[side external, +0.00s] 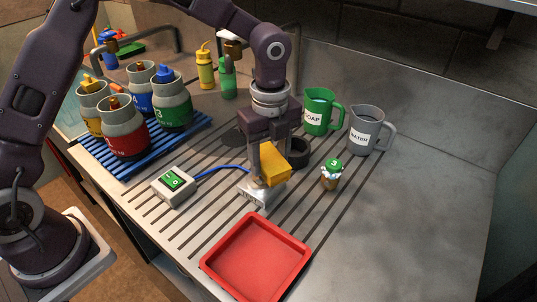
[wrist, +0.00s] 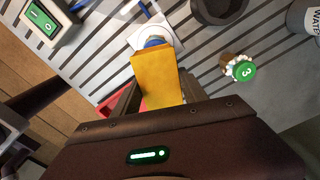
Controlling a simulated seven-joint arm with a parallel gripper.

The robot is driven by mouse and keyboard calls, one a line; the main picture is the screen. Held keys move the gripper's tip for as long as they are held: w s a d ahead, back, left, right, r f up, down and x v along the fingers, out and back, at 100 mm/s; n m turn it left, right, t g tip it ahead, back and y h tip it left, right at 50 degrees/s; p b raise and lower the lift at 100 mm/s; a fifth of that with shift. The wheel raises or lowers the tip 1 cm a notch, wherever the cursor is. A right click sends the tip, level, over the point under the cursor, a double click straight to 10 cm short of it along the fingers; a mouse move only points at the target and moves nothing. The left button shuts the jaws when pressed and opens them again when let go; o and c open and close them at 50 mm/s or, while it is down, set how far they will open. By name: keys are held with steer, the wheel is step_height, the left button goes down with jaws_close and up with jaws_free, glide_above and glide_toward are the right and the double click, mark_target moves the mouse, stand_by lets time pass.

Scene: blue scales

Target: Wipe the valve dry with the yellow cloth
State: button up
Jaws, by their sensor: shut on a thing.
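My gripper (side external: 267,158) points down and is shut on the yellow cloth (side external: 275,168), which looks like a thick folded block. In the wrist view the cloth (wrist: 158,78) sticks out between the fingers. The cloth is over a small white, square-plated device (side external: 262,193); whether they touch is unclear. A blue round part on that device (wrist: 140,38) is partly hidden by the cloth in the wrist view. A small piece with a green cap marked 3 (side external: 331,170), apparently the valve, stands to the right, with white foam-like bits around its brown body; it also shows in the wrist view (wrist: 241,70).
A red tray (side external: 255,262) lies in front. A switch box (side external: 174,186) with a blue cable is at left. Several canisters stand on a blue rack (side external: 158,150). A dark ring-shaped bowl (side external: 298,152), green SOAP jug (side external: 321,108) and grey WATER jug (side external: 366,133) are behind. The right counter is clear.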

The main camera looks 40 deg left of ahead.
steer(key=shift+s+d, duration=0.1)
steer(key=shift+d, duration=0.1)
steer(key=shift+w+a, duration=0.35)
steer(key=shift+a, duration=0.45)
steer(key=shift+s+d+f, duration=0.1)
steer(key=shift+s+d, duration=0.2)
steer(key=shift+d, duration=0.55)
steer(key=shift+w+a+f, duration=0.1)
steer(key=shift+w+a, duration=0.15)
steer(key=shift+a, duration=0.7)
steer(key=shift+w+d+r, duration=0.1)
steer(key=shift+r, duration=2.5)
